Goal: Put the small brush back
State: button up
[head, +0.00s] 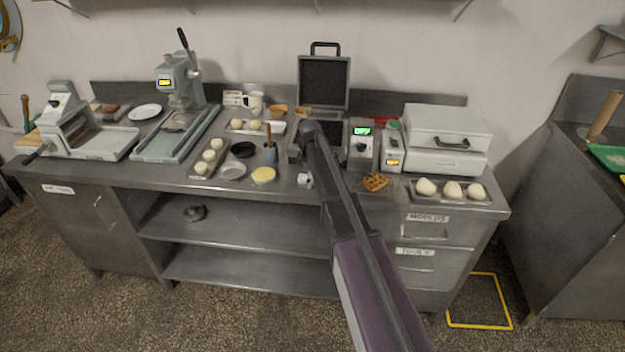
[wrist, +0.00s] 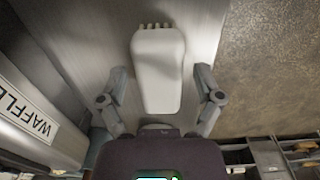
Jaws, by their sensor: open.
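A pale, smooth-bodied thing, seemingly the small brush (wrist: 158,72), lies over the counter in the wrist view, with a row of short nubs at its top end. My gripper (wrist: 160,78) is open around it, one finger on each side, with gaps visible. I cannot tell how far below the fingertips it lies. In the head view my arm reaches over the counter's front middle and hides most of the gripper. A small pale shape (head: 304,180) shows beside the arm near the counter edge. A blue-grey cup (head: 269,155) holding a brown-handled tool stands to the left.
The open waffle iron (head: 324,84) stands behind my arm, its labelled front close at left in the wrist view. A waffle (head: 375,182) and a tray of dough balls (head: 480,199) lie to the right. A yellow-filled dish (head: 263,175) stands left. The counter's front edge is near.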

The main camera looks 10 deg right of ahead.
jog(key=shift+r, duration=0.15)
notch_tip(320, 180, up, 12)
jog(key=p, duration=1.2)
dwell(0.6)
jog(key=s+m, duration=1.4)
jog(key=s, duration=1.5)
jog(key=shift+d, duration=0.4)
